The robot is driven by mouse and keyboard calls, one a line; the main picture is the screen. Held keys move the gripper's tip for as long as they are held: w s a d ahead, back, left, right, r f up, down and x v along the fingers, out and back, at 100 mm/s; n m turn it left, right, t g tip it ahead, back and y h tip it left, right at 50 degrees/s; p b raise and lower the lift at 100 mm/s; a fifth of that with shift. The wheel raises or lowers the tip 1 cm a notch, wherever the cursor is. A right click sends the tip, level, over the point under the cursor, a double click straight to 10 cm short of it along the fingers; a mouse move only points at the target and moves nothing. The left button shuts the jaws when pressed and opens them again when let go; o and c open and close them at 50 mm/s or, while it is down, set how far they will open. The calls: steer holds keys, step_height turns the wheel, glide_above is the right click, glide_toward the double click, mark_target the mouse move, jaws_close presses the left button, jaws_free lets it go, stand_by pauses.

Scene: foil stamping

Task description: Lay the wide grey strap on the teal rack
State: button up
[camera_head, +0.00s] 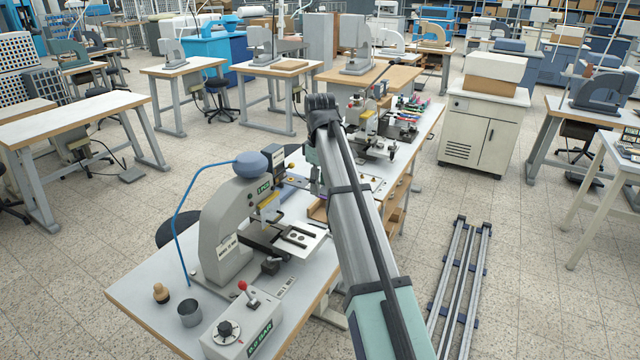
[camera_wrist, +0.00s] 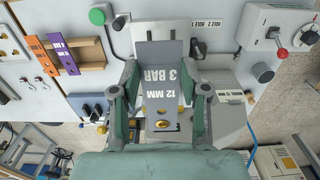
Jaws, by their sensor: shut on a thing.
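My gripper (camera_wrist: 158,92) shows in the wrist view, with its two grey-green fingers on either side of the wide grey strap (camera_wrist: 160,60). It is shut on the strap, which carries the white words "3 BAR" and "12 MM". The strap is over the pale worktable and the stamping press area, and I cannot tell its exact height. In the head view my arm hides the gripper and the strap. I cannot make out the teal rack in either view.
A wooden rack (camera_wrist: 84,52) holds an orange strap (camera_wrist: 42,55) and a purple strap (camera_wrist: 64,54).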

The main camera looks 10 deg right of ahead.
steer(key=shift+r+p, duration=0.75)
steer(key=shift+r, duration=0.25)
steer(key=shift+r+p, duration=1.25)
steer(key=shift+r, duration=0.3)
